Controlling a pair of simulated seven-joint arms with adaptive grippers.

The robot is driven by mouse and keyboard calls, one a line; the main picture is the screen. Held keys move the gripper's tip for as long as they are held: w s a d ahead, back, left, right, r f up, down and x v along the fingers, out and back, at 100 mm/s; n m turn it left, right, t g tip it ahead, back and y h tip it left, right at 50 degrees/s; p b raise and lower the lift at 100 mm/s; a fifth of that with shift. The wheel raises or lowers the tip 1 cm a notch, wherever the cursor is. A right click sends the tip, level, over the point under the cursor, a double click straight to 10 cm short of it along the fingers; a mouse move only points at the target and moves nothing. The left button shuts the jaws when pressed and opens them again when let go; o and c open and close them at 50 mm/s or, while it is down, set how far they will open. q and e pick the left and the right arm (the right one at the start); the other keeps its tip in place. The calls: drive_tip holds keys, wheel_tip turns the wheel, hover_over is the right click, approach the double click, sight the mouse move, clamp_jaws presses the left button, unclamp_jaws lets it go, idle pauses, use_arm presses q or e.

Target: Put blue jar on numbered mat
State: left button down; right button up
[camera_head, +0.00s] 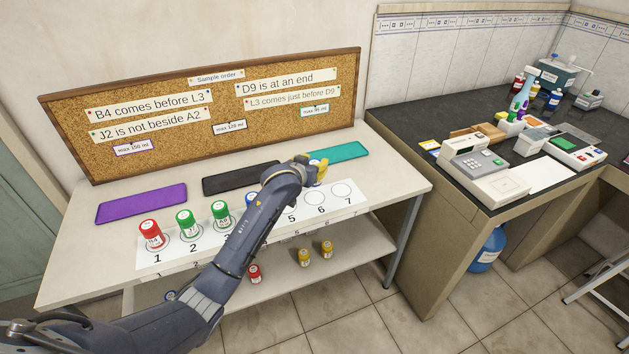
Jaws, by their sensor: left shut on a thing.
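The numbered mat (345,212) is a white strip with circles and numbers on the bench. A red jar (151,234) stands at 1, a green jar (187,223) at 2 and another green jar (221,213) at 3. Part of a blue jar (252,196) shows just right of the second green jar, mostly hidden by my left arm. Circles 6 and 7 are bare. My left gripper (319,170) is beyond the mat, near the teal and black pads. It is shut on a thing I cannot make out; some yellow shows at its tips. My right gripper is out of view.
Purple (142,206), black (240,178) and teal (338,152) pads lie behind the mat. A cork board (200,115) with notes stands at the back. A red jar (254,274) and two yellow jars (315,253) are lower, on the shelf (345,250).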

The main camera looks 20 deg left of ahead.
use_arm(q)
drive_tip(key=shift+f, duration=3.4)
drive_tip(key=shift+f, duration=0.1)
drive_tip(key=c, duration=0.8)
unclamp_jaws()
drive_tip(key=shift+c, duration=0.2)
drive_tip(key=v, duration=1.2)
